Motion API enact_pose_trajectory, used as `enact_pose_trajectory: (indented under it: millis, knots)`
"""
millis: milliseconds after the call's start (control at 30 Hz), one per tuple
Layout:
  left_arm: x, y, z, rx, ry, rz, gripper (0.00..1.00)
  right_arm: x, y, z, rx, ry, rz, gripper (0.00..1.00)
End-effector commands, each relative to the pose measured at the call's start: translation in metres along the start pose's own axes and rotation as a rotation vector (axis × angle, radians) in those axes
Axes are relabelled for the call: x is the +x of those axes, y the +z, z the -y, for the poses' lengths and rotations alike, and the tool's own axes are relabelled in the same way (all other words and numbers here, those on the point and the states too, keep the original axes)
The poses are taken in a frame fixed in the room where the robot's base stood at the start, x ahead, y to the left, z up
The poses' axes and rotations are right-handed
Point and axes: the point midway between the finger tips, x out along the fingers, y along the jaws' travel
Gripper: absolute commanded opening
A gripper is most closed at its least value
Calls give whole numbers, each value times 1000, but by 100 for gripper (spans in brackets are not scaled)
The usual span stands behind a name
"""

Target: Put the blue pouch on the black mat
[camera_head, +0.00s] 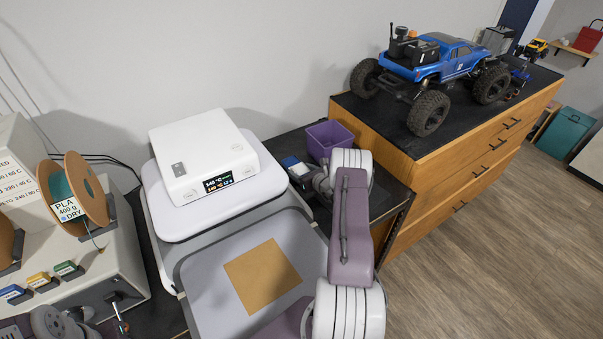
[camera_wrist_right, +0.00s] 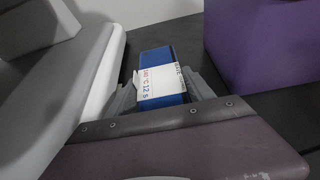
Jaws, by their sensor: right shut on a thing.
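The blue pouch (camera_wrist_right: 160,78) has a white label and is held between the jaws of my right gripper (camera_wrist_right: 165,92) in the wrist view. In the head view the blue pouch (camera_head: 289,162) is a small shape at the tip of my right gripper (camera_head: 302,172), over the dark bench between the white device and the purple bin. The likely black mat is the black covering (camera_head: 385,115) on top of the wooden drawers at the right. Grey parts of what seems my left arm show at the lower left edge; its jaws are not clear.
A purple bin (camera_head: 329,138) stands just beyond the right gripper and also shows in the wrist view (camera_wrist_right: 265,45). A blue RC truck (camera_head: 430,65) takes up much of the drawer top. A white device (camera_head: 203,155) stands left, with a brown square (camera_head: 262,275) in front.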

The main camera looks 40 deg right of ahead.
Motion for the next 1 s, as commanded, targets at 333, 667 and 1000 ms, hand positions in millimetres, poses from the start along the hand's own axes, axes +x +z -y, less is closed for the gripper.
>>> enact_pose_trajectory:
  millis: [333, 667, 1000]
  knots:
    - [1, 0, 0, 0, 0, 0, 36, 0, -1, 0, 0, 0, 0, 83]
    - [-43, -4, -1, 0, 0, 0, 36, -50, 10, 2, 5, -3, -4, 83]
    - [-75, -8, -2, 0, 0, 0, 36, -116, 4, 0, 2, -1, -1, 83]
